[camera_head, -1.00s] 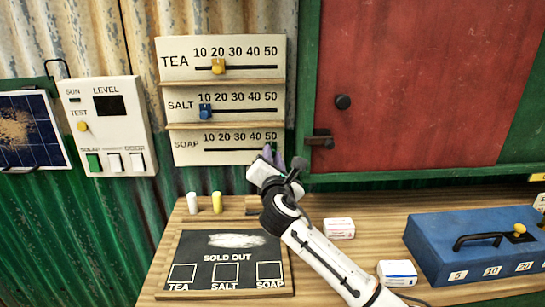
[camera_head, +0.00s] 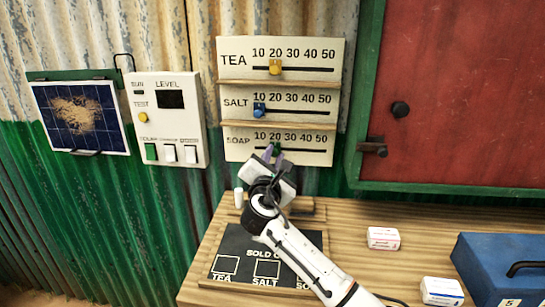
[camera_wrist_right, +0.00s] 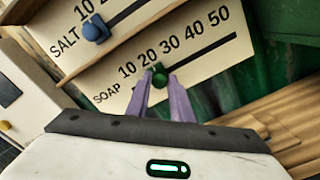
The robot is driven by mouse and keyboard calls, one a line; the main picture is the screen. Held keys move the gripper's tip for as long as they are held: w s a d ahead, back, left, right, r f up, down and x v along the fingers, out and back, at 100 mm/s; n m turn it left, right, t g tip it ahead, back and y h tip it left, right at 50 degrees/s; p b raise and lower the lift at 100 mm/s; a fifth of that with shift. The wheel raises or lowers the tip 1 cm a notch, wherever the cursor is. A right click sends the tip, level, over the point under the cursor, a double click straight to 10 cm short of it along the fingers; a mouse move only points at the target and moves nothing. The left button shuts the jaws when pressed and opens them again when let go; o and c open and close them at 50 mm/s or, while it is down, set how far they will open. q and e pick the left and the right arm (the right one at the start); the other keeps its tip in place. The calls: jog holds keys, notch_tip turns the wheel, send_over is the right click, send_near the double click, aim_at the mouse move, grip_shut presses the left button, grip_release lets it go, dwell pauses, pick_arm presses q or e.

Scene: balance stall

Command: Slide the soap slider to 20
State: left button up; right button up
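The soap slider's green knob (camera_head: 277,149) sits on the lowest scale of the price board (camera_head: 229,152), about under the 20 mark. The wrist view shows the same green knob (camera_wrist_right: 160,77) between my two purple fingers, close below the number 20. My right gripper (camera_head: 272,157) reaches up to the board from below, its fingertips (camera_wrist_right: 161,82) on either side of the knob and apparently shut on it. The fingers and hand hide part of the knob in the head view. My left gripper is not in view.
The yellow tea knob (camera_head: 275,67) is near 20 and the blue salt knob (camera_head: 259,110) near 10, above. Below are a wooden counter (camera_head: 345,215), a chalkboard (camera_head: 236,244), small boxes (camera_head: 383,238) and a blue cash box (camera_head: 500,265). A red shutter (camera_head: 460,90) is to the right.

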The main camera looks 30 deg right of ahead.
jog(key=o, duration=0.3)
jog(key=shift+s+a, duration=0.1)
jog(key=shift+a, duration=0.05)
jog(key=v, duration=1)
